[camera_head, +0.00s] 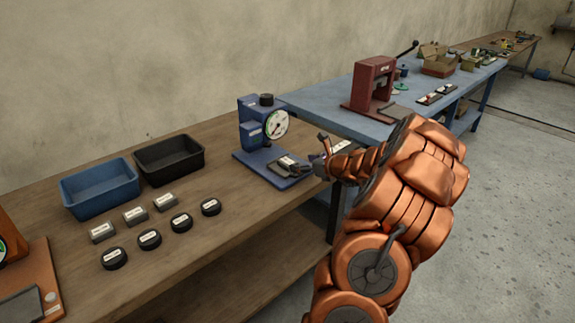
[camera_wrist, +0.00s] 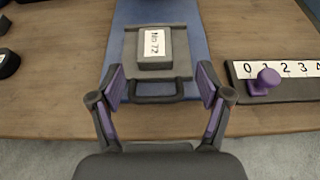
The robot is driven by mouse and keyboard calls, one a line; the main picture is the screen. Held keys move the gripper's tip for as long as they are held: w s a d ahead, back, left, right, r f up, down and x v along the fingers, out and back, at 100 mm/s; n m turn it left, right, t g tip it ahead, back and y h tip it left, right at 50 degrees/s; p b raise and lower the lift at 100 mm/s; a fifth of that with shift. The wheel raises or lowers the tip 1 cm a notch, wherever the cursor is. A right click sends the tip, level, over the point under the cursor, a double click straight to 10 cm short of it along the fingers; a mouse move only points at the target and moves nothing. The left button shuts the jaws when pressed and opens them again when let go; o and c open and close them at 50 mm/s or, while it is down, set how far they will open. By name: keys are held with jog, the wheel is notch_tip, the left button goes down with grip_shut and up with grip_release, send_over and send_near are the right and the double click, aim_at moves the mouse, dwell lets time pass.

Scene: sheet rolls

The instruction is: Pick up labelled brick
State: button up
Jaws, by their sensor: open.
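A grey brick (camera_wrist: 155,48) with a white label reading "No 72" lies on a dark tray with a front handle (camera_wrist: 158,98) in the wrist view. The tray is on the blue base of a dial gauge press (camera_head: 251,128); the brick also shows in the head view (camera_head: 286,161), partly unclear. My gripper (camera_wrist: 161,86) is open and empty, its purple-padded fingers either side of the handle in the picture, with the brick beyond the fingertips. In the head view my gripper (camera_head: 325,153) is at the right of the press base. Contact cannot be told.
Three labelled grey bricks (camera_head: 135,214) and several black round pucks (camera_head: 150,239) lie on the wooden bench. A blue bin (camera_head: 100,202) and black bin (camera_head: 170,173) stand behind. A numbered scale with a purple knob (camera_wrist: 267,79) is right of the tray.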

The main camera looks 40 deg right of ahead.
aim_at(289, 162)
jog(key=shift+a+p+x, duration=0.15)
jog(key=shift+x, duration=1.45)
jog(key=shift+a+p+x, duration=0.15)
jog(key=shift+x, duration=1.45)
jog(key=shift+w+r, duration=0.1)
jog(key=shift+r, duration=0.1)
jog(key=c, duration=1.4)
jog(key=shift+o, duration=0.2)
